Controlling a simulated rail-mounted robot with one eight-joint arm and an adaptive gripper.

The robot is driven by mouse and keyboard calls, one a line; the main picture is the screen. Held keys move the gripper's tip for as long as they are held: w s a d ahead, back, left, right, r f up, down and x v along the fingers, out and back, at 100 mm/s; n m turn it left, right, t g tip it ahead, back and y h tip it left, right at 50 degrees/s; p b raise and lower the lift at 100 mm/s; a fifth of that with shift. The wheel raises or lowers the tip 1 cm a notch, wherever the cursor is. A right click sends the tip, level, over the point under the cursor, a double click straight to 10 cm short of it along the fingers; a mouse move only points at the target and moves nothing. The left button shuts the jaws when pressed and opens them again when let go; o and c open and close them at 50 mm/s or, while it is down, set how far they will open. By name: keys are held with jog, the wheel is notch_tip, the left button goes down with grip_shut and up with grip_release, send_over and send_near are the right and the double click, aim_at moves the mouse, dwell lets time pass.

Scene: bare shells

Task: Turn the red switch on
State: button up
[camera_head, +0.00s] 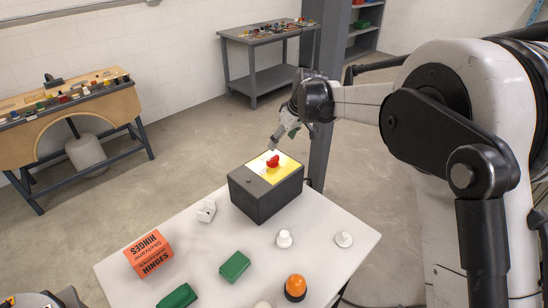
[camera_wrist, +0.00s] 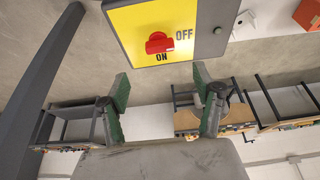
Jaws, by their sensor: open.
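The red switch (camera_head: 273,161) is a knob on the yellow top plate of a dark grey box (camera_head: 265,198) at the back of the white table. In the wrist view the red switch (camera_wrist: 159,43) sits on the yellow plate (camera_wrist: 150,22), with "OFF" to its right and "ON" below it. Its handle lies roughly sideways there; I cannot tell its exact setting. My gripper (camera_head: 276,140) is just above and behind the box. In the wrist view my gripper (camera_wrist: 161,82) is open and empty, its green-padded fingers apart and not touching the switch.
On the white table (camera_head: 205,270) are an orange hinges box (camera_head: 149,254), green boxes (camera_head: 235,266), an orange-topped button (camera_head: 295,287), white knob-like pieces (camera_head: 284,239) and a small white switch (camera_head: 206,211). A dark post (camera_head: 325,130) stands behind. Workbenches (camera_head: 70,110) are farther off.

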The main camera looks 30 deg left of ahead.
aim_at(273, 158)
jog(key=p+x, duration=0.2)
jog(key=x, duration=0.9)
jog(key=shift+w+a+f, duration=0.1)
jog(key=shift+a+f, duration=0.1)
jog(key=shift+c, duration=0.5)
jog(key=c, duration=1)
